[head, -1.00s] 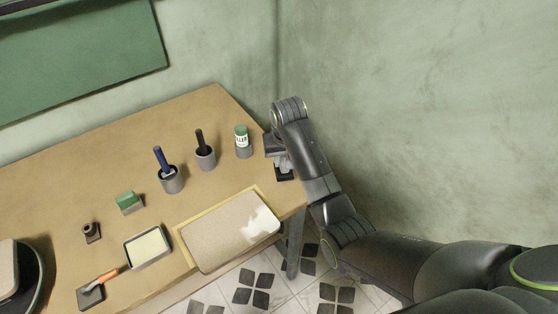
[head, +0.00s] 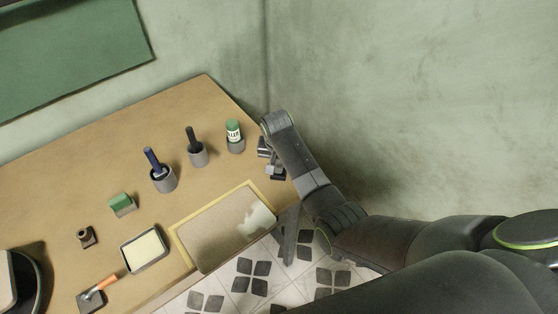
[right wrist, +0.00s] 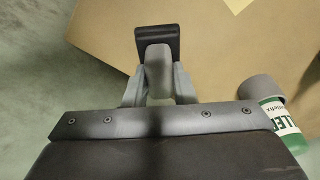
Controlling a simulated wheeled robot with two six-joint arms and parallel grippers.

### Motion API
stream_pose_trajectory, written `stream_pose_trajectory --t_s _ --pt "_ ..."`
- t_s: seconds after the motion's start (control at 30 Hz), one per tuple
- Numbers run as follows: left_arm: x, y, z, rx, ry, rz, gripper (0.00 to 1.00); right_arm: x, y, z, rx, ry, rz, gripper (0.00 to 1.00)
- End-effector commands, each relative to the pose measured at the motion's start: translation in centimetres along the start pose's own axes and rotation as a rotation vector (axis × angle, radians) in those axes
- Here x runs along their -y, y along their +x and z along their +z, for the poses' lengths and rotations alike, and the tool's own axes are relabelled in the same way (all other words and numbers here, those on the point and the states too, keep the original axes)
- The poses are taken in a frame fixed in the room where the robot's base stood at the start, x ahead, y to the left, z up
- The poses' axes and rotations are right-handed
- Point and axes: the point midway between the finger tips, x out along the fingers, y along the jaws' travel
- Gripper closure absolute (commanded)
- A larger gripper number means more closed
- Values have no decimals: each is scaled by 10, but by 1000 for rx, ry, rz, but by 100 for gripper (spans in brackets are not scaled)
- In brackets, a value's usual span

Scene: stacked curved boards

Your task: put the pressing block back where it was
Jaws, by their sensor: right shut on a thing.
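My right gripper (head: 269,160) is at the right end of the table, beside the filler bottle. In the right wrist view, its fingers (right wrist: 158,88) are shut on the grey grip of the pressing block (right wrist: 157,43), which has a black base at its far end. The block is near the table's edge; I cannot tell whether its base touches the tabletop. My left gripper is not in view.
A filler bottle (head: 233,131) with a green cap stands in a grey holder. Two more holders carry a black-handled tool (head: 193,140) and a blue-handled tool (head: 152,162). A board (head: 222,236) with a whitish patch lies in a yellow frame at the front edge. A cream pad tray (head: 145,250) is left of it.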

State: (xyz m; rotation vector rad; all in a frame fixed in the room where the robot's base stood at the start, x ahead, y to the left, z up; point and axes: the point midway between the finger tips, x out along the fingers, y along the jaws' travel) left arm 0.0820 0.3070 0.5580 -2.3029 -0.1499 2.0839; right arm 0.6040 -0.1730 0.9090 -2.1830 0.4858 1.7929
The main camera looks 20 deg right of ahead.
Motion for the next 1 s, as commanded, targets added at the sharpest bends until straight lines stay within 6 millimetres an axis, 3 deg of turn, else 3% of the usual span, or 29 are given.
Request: stream_pose_trajectory --t_s 0.43,0.47,0.6,1.0 --pt "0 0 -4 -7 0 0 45 0 10 2 -1 0 -1 100" --pt "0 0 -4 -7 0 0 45 0 10 2 0 0 -1 75" --pt "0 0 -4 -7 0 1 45 0 10 2 -1 0 -1 57" --pt "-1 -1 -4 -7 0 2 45 0 4 1 -2 0 -2 55"
